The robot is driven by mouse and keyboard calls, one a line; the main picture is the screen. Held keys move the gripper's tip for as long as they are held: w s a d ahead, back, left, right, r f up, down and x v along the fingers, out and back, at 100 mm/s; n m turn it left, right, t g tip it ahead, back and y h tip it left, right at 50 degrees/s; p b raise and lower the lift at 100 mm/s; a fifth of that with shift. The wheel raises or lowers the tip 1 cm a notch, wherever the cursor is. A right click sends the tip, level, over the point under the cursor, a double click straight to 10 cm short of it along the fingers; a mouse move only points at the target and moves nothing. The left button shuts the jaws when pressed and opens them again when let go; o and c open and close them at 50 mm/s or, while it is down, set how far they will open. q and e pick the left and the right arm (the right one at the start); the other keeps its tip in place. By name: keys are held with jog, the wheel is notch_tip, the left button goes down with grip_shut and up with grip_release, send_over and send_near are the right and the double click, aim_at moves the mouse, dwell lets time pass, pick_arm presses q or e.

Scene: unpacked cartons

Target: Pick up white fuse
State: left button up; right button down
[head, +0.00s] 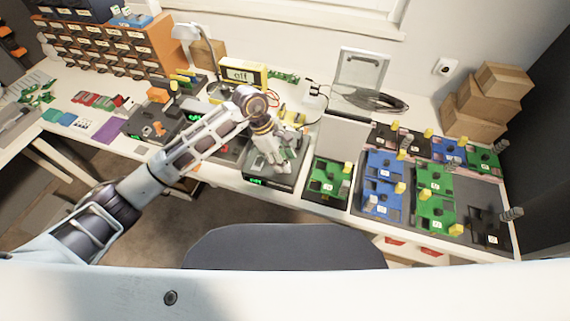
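My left arm reaches in from the left, and my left gripper (271,160) points down over a dark box with a green display (257,181) near the table's front edge. The fingers are small and partly hidden by the wrist, so whether they are open or hold anything cannot be told. I cannot make out a white fuse for certain; small parts around the fingertips are too small to identify. My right gripper is not in view.
A black-and-green module (328,180) stands right of the gripper. Blue, green and black modules with yellow and grey parts sit on a grey mat (468,238). A yellow meter (239,73), drawer cabinet (143,52) and cartons (488,100) stand behind. A chair (285,246) is in front.

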pick_arm(q)
jog(key=c, duration=0.9)
jog(key=shift+o, duration=0.2)
jog(key=shift+r, duration=0.15)
notch_tip(320, 180, up, 10)
jog(key=shift+b, duration=0.45)
